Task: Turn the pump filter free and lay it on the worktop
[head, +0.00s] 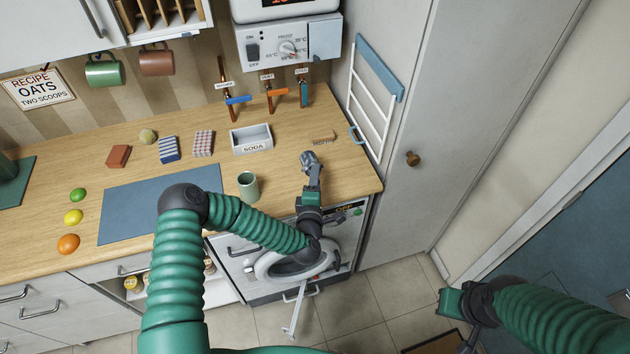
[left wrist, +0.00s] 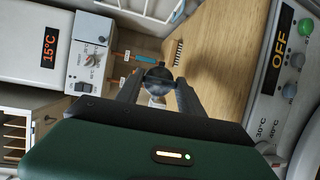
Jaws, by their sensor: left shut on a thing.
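My left gripper (head: 311,172) is over the right part of the worktop (head: 345,180), near its front edge. It is shut on a grey rounded piece, the pump filter (head: 308,158). In the left wrist view the filter (left wrist: 158,77) shows as a dark round body between the two fingertips (left wrist: 160,88). I cannot tell whether it touches the worktop. The washing machine (head: 236,263) stands below, partly hidden by my left arm. A pale flap (head: 296,312) hangs open at its foot. My right gripper (head: 468,345) is at the bottom edge, partly cut off.
A soda tray (head: 251,139), a green cup (head: 248,185) and a small brown block (head: 323,137) stand near the left gripper. Pipes with valves (head: 270,98) rise behind. A white rack (head: 372,100) is at the right. Bare worktop lies right of the gripper.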

